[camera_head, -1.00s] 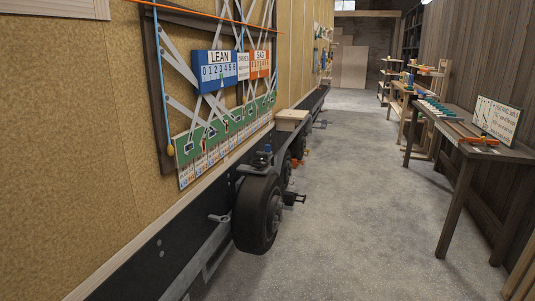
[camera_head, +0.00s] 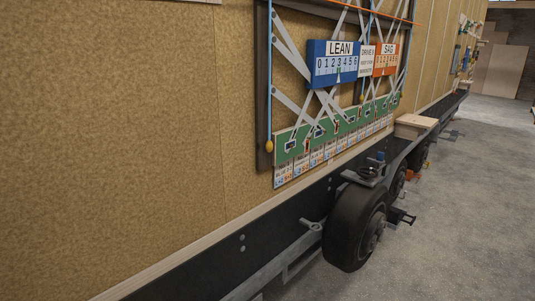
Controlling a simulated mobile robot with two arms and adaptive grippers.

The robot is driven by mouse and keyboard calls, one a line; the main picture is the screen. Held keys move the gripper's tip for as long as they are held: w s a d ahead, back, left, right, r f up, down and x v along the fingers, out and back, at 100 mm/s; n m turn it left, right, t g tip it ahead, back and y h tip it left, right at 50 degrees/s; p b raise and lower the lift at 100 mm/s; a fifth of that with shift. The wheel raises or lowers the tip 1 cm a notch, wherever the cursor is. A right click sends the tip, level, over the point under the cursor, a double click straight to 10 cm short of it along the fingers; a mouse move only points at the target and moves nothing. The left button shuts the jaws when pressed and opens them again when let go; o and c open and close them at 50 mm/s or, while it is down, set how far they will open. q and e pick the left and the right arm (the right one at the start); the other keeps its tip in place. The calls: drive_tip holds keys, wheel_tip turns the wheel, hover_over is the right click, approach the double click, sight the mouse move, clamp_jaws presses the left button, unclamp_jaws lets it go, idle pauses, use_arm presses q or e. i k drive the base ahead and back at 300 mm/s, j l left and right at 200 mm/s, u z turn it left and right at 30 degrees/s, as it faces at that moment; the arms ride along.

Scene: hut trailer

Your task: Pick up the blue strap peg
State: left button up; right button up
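I cannot make out for certain which thing is the blue strap peg. The green-topped strap board (camera_head: 341,133) on the trailer wall has several numbered cards with small marks, too fine to read as pegs. Above it, pale straps cross under a blue LEAN panel (camera_head: 335,64) and an orange SAG panel (camera_head: 386,60). Neither of my grippers is in view.
The tan trailer wall (camera_head: 110,130) fills the left side. Below are the dark chassis beam (camera_head: 215,258), a black wheel (camera_head: 350,225) and a wooden step (camera_head: 414,125).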

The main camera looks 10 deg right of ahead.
sight(380, 156)
drive_tip(key=i+l+u, duration=0.1)
drive_tip(key=l, duration=0.25)
drive_tip(key=i+l, duration=0.2)
drive_tip(key=l, duration=0.2)
drive_tip(key=i+l+u, duration=0.15)
drive_tip(key=l, duration=0.2)
drive_tip(key=i+l+u, duration=0.1)
drive_tip(key=l, duration=0.3)
drive_tip(key=i+l, duration=0.2)
drive_tip(key=l, duration=0.2)
drive_tip(key=i+l+u, duration=0.15)
drive_tip(key=l, duration=0.6)
drive_tip(key=i+u, duration=0.05)
